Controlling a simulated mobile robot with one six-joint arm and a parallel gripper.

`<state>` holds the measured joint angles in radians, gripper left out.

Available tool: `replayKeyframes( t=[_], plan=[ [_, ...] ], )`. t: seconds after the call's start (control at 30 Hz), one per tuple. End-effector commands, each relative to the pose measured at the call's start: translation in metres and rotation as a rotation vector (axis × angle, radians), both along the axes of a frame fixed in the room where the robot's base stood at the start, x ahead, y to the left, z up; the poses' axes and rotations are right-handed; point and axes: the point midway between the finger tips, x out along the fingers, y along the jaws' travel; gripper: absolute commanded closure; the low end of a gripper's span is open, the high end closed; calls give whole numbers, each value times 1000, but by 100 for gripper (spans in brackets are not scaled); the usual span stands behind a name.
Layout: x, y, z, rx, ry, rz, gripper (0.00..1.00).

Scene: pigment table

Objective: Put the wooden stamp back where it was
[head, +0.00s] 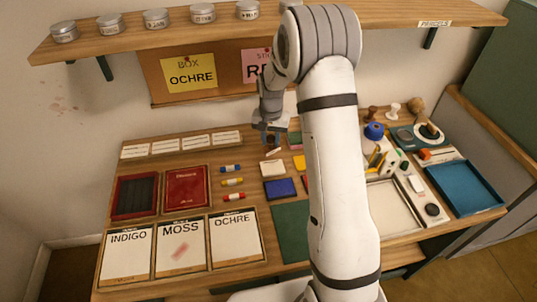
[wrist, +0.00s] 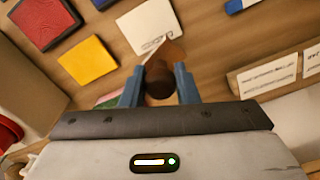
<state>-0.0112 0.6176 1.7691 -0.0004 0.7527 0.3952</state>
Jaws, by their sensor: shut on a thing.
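My gripper (wrist: 159,85) has its two blue fingers closed on the wooden stamp (wrist: 158,78), whose dark brown rounded end shows between the fingertips. The stamp's far end is hidden in the wrist view. In the head view my gripper (head: 271,130) hangs over the back middle of the table, above the coloured pads, and the stamp is too small there to make out clearly. The sheet labelled MOSS (head: 181,250) at the front left bears a reddish smudge.
A blue pad (head: 280,187) lies nearer the front. Stamps or knobs (head: 393,109) and a blue tray (head: 466,186) are at the right. A shelf (head: 200,30) with tins overhangs the back.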

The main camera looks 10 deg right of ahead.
Motion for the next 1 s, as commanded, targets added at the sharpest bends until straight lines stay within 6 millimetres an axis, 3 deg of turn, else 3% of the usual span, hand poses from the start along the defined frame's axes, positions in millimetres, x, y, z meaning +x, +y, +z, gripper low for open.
replayKeyframes(
  t=[0.03, 0.13, 0.37, 0.7, 1.0],
  plan=[
    [18, 0, 0, 0, -8, -70, 87],
    [41, 0, 15, 1, -5, -209, 87],
    [64, 0, 38, 1, 1, -382, 87],
    [65, 0, -12, 0, 4, -400, 87],
    [65, -1, -42, 0, 4, -399, 87]
  ],
)
